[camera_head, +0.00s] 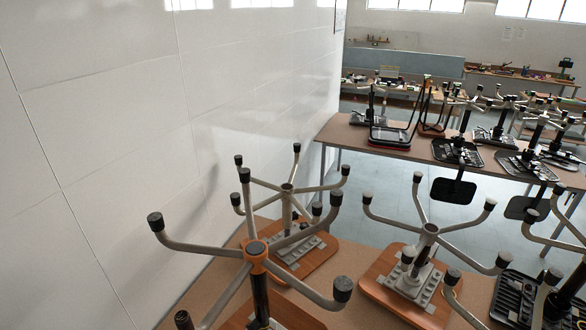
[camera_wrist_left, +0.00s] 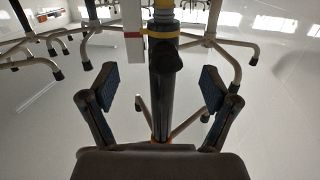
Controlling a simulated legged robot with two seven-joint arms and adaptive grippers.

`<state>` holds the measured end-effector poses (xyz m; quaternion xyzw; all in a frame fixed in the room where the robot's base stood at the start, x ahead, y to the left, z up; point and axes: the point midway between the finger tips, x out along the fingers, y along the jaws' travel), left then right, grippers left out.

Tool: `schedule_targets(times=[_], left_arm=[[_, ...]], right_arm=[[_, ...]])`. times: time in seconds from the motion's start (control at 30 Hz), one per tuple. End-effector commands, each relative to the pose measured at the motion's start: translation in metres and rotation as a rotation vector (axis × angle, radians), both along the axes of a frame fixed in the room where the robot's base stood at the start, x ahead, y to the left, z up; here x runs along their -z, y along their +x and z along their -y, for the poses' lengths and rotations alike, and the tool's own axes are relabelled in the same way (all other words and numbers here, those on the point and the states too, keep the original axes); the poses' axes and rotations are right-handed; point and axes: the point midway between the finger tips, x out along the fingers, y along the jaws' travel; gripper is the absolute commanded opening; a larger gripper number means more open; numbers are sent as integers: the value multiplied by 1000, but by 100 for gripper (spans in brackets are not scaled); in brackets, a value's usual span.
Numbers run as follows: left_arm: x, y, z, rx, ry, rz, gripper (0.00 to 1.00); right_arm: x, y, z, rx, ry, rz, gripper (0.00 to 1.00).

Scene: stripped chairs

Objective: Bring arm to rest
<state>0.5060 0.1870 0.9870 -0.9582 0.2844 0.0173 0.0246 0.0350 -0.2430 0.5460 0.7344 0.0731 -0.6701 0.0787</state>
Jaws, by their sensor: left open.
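In the left wrist view my left gripper (camera_wrist_left: 157,88) is open, its two blue-padded fingers apart. A dark chair column (camera_wrist_left: 164,92) with a yellow ring and an orange lower end shows in the gap between them, without visible contact; I cannot tell its depth relative to the fingertips. In the head view neither gripper shows. The nearest upturned chair there has an orange hub (camera_head: 256,249) on a dark column and pale legs with black caps. My right gripper is not in view.
Upturned chairs with pale legs (camera_head: 428,228) crowd the near tabletop (camera_head: 345,262). A second table (camera_head: 339,130) behind holds several more. A white wall (camera_head: 110,120) runs close along the left. Bare floor (camera_head: 362,180) shows between the tables.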

Motion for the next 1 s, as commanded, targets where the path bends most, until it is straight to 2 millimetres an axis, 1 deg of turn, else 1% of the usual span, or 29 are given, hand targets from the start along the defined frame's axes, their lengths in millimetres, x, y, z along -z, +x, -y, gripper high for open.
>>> schedule_targets(times=[0.03,0.07,0.13,0.17,0.2,0.27,0.3,0.4,0.5,0.73,1.0], left_arm=[[4,-7,10,-24,6,-37,87],[7,-11,15,-45,19,-66,87],[14,-25,26,-104,56,-155,87],[17,-32,29,-132,76,-200,87],[21,-44,31,-170,106,-266,87],[26,-65,31,-222,153,-371,87],[29,-80,28,-252,184,-438,87],[32,-116,19,-306,251,-590,87],[33,-148,9,-340,299,-710,87],[28,-211,-10,-383,377,-928,87],[15,-282,-28,-404,439,-1154,87]], right_arm=[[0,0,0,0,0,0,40],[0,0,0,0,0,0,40],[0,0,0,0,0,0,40],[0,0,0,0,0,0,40],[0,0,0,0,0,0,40],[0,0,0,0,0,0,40],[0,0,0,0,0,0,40],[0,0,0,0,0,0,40],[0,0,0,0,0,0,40],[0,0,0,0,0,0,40],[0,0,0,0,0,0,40]])
